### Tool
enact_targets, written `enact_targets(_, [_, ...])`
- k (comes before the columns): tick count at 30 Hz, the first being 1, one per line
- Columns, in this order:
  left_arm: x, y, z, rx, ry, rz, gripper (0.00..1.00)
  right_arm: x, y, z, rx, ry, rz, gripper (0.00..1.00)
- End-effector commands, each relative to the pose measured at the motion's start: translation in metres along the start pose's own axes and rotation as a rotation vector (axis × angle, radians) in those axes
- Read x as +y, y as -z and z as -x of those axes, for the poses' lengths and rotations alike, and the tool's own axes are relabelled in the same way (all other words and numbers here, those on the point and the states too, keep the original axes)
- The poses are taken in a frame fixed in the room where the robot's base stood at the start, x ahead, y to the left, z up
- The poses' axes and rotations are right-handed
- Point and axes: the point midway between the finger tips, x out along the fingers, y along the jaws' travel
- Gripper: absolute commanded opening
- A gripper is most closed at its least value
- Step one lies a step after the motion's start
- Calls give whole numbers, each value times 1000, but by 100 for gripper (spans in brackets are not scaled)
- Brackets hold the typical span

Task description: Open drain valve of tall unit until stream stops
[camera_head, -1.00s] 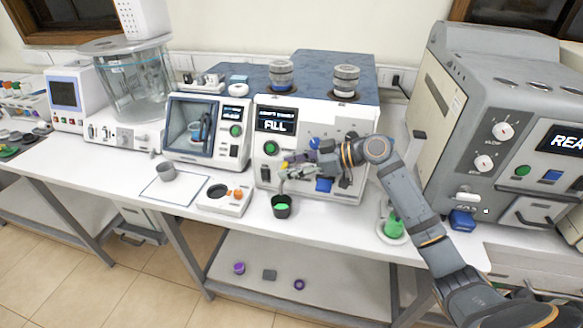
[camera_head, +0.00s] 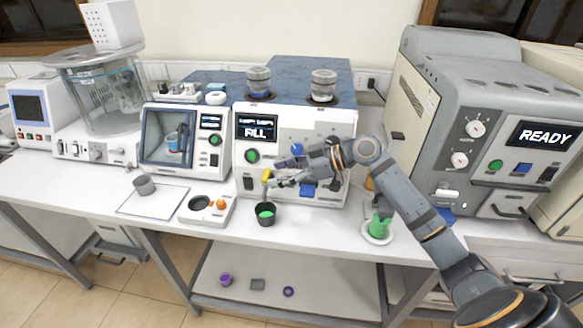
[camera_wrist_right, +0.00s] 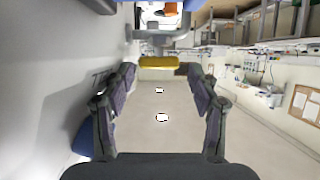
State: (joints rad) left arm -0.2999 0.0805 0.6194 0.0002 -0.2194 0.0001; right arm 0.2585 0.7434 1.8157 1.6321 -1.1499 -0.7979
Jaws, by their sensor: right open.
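The central white unit (camera_head: 300,125) shows "FILL" on its screen. A yellow valve handle (camera_head: 266,175) stands at its lower front; it also shows in the right wrist view (camera_wrist_right: 158,62). A black cup with green contents (camera_head: 265,214) stands below the handle. Whether a stream runs into the cup is too small to tell. My right gripper (camera_head: 280,173) is open, its fingers pointing left at the handle. In the wrist view the handle lies between the fingertips, near their far ends; contact cannot be told. My left gripper is not in view.
A grey machine (camera_head: 470,120) reading "READY" stands right. A green flask (camera_head: 381,226) stands on a white dish beside my arm. A glass-vessel unit (camera_head: 112,90) stands further left.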

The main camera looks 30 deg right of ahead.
Motion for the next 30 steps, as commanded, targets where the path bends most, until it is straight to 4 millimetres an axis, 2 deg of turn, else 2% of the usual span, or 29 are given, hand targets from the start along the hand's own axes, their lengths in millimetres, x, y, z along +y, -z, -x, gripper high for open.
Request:
enact_targets(1, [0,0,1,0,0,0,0,3,5,11,0,-13,16,70])
enact_targets(6, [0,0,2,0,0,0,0,2,7,34,4,-11,19,70])
enact_targets(12, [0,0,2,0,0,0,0,1,9,49,9,-10,19,70])
enact_targets(30, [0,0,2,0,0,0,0,0,12,52,16,-8,18,70])
